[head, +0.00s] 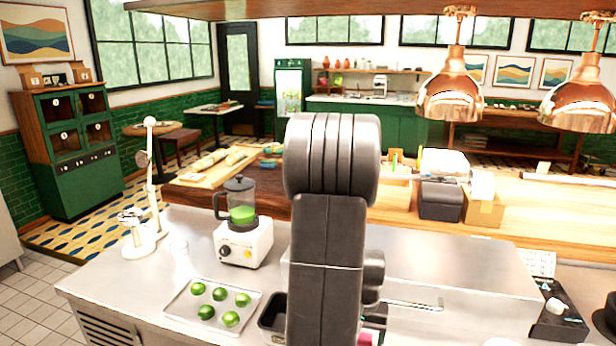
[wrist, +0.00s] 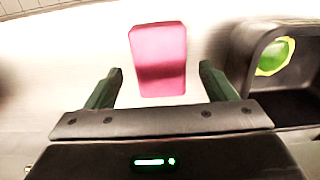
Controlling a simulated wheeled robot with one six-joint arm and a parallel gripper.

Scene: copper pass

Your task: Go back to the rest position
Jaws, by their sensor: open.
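My gripper (wrist: 160,72) shows in the wrist view with its two dark green fingers spread apart and nothing held between them. A pink block (wrist: 158,45) lies on the pale counter beyond the fingertips, with a gap to each finger. A bit of pink (head: 370,337) shows low beside the arm.
A dark bin (wrist: 245,62) with a green, yellow-rimmed thing (wrist: 275,56) inside lies right of the gripper. On the steel counter (head: 120,268) stand a tray (head: 172,312) of several limes, a blender (head: 242,235) and a white lever press (head: 150,190). Copper lamps (head: 450,92) hang at right.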

